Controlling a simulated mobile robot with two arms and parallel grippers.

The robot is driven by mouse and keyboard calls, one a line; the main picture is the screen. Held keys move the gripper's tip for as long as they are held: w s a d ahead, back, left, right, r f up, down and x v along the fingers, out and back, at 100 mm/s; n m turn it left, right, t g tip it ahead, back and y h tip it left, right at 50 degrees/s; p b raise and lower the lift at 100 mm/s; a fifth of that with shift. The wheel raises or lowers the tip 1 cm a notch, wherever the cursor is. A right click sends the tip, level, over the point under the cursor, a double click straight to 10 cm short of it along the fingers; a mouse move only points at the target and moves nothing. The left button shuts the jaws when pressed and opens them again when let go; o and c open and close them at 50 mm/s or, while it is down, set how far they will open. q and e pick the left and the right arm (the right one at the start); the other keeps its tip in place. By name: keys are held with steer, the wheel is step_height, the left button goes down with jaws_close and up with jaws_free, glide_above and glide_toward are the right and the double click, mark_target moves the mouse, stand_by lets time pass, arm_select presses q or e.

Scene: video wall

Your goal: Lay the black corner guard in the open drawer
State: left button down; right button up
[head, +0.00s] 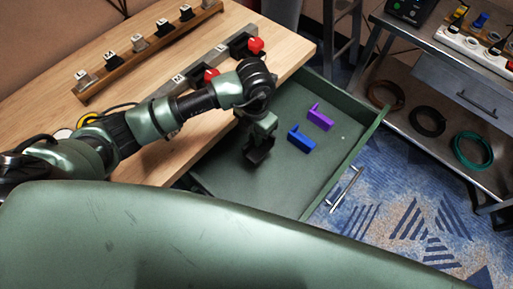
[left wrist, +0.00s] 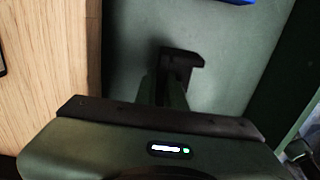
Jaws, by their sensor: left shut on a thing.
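The black corner guard (left wrist: 182,61) is between the fingers of my left gripper (left wrist: 165,85) in the left wrist view, a dark angled piece over the green drawer floor. In the head view my left gripper (head: 260,143) points down inside the outline of the open drawer (head: 222,182), shut on the guard, which shows as a dark shape below the fingers. I cannot tell whether the guard touches the drawer floor. My right gripper is not in view.
A blue corner guard (head: 301,139) and a purple one (head: 320,117) lie in the drawer, right of my gripper. The wooden tabletop (head: 190,150) borders the drawer on the left. The drawer's near floor is bare. A metal cart (head: 450,75) stands at the right.

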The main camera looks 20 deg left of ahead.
mark_target(256, 151)
arm_select(q)
step_height(256, 151, down, 8)
steer(key=shift+f, duration=0.2)
stand_by(0.3)
steer(key=shift+f, duration=0.2)
steer(key=c, duration=1.5)
jaws_free()
steer(key=shift+r, duration=0.1)
step_height(256, 151, up, 12)
steer(key=shift+r, duration=0.15)
